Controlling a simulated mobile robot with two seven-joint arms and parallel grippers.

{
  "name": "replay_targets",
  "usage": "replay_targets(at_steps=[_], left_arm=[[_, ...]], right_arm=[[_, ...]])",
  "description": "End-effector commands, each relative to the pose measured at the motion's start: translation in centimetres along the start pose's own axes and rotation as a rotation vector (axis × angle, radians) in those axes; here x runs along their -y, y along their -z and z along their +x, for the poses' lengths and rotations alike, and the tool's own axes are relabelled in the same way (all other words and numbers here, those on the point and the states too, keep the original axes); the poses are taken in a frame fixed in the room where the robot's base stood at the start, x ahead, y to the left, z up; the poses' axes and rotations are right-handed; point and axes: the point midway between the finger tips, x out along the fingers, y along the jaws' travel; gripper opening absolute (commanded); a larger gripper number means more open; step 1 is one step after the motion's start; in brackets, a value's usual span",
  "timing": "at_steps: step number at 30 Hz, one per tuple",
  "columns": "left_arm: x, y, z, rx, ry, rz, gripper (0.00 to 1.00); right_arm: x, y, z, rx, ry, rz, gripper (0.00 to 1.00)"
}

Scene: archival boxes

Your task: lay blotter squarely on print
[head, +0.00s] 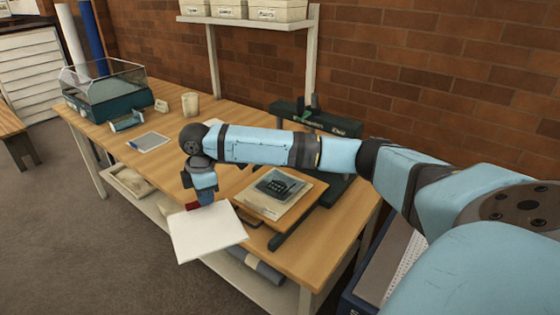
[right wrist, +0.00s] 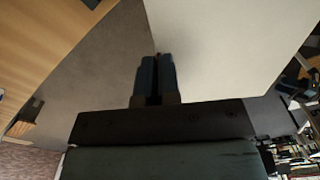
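A plain white sheet, the blotter (head: 207,233), hangs out past the table's front edge in the head view. My right gripper (head: 204,204) is shut on its back edge. In the right wrist view the fingers (right wrist: 156,75) are close together at the edge of the pale blotter (right wrist: 230,40). The print (head: 272,207) seems to be the pale sheet with a dark image on a wooden board (head: 318,189), to the right of the blotter and apart from it. My left gripper is not in view.
A dark green press (head: 312,121) stands behind the board. The wooden table (head: 165,160) also holds a pad with a blue pen (head: 149,142), a cup (head: 190,104) and a glass-topped green case (head: 103,94). A shelf with boxes (head: 247,20) is above.

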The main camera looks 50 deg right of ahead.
Motion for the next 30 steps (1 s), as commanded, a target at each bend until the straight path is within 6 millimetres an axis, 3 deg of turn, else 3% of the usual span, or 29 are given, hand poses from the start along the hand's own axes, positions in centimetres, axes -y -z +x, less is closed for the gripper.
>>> replay_targets(at_steps=[15, 30], left_arm=[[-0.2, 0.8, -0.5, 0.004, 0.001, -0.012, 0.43], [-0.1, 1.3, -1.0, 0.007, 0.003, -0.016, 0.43]], right_arm=[[-3.5, -7.3, -1.2, 0.004, 0.002, -0.872, 0.0], [-5.7, -15.0, -2.3, 0.012, 0.021, -1.704, 0.0]])
